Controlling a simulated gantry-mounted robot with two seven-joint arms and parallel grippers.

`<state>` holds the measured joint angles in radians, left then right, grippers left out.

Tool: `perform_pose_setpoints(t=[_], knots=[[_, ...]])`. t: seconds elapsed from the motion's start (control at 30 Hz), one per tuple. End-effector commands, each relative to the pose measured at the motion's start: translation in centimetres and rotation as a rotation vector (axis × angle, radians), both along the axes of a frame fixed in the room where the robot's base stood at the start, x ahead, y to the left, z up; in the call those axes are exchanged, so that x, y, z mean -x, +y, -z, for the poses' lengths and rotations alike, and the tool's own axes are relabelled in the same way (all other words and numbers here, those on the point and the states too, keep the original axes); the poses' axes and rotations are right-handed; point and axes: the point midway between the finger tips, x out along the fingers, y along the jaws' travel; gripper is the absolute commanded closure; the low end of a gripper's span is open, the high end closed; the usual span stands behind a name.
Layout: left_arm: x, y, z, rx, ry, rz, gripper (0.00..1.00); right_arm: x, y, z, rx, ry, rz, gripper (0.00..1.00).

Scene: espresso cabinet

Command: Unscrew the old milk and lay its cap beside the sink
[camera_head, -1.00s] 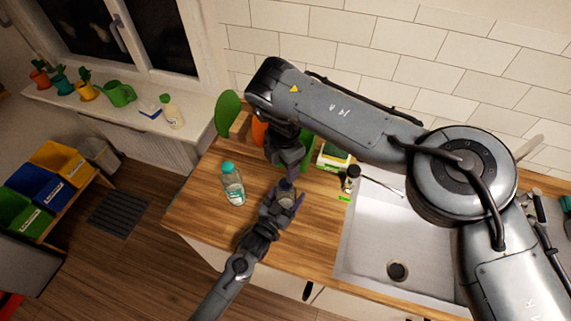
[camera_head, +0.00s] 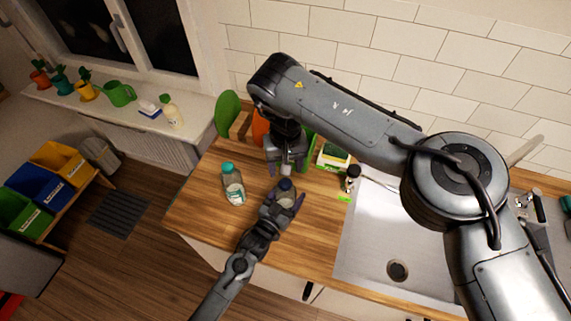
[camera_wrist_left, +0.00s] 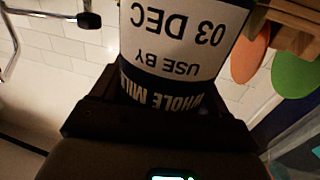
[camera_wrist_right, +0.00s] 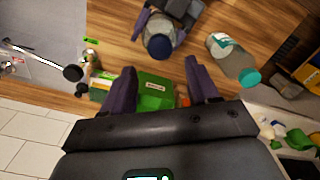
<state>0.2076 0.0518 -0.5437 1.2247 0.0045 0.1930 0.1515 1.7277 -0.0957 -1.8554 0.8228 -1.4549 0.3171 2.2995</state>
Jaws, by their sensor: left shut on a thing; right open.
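The old milk bottle (camera_head: 286,199) has a dark blue cap (camera_head: 285,184) and stands upright over the wooden counter. Its label in the left wrist view (camera_wrist_left: 185,45) reads whole milk, use by 03 Dec, upside down. My left gripper (camera_head: 278,201) is shut around the bottle's body. My right gripper (camera_head: 286,167) is open and empty just behind and above the cap, apart from it. The right wrist view shows the cap (camera_wrist_right: 159,44) on the bottle, beyond the open fingers (camera_wrist_right: 162,85). The sink (camera_head: 375,225) is at the right.
A second bottle with a teal cap (camera_head: 233,185) stands left of my left gripper. A green-and-white box (camera_head: 334,157) and a small dark-topped bottle (camera_head: 352,175) stand near the sink's left edge. Boards (camera_head: 228,112) lean at the back. Counter between gripper and sink is clear.

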Motion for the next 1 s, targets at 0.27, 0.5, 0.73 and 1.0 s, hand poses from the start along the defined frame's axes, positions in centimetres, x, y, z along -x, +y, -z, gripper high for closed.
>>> perform_pose_setpoints(t=[0.27, 0.5, 0.73, 1.0], knots=[[0.0, 0.0, 0.1, 0.000, 0.001, 0.000, 1.00, 0.1, 0.0, 1.1, -0.001, 0.003, 0.119, 0.40], [0.0, 0.0, 0.1, 0.000, 0.001, 0.000, 1.00, 0.1, -0.1, 4.1, 0.003, 0.005, 0.122, 0.40], [0.0, 0.0, 0.1, 0.000, 0.001, 0.000, 1.00, 0.1, 0.0, 6.8, 0.002, 0.003, 0.120, 0.40], [0.0, 0.0, 0.1, 0.000, 0.001, 0.000, 1.00, 0.0, 0.0, 8.0, 0.001, 0.002, 0.119, 0.40]])
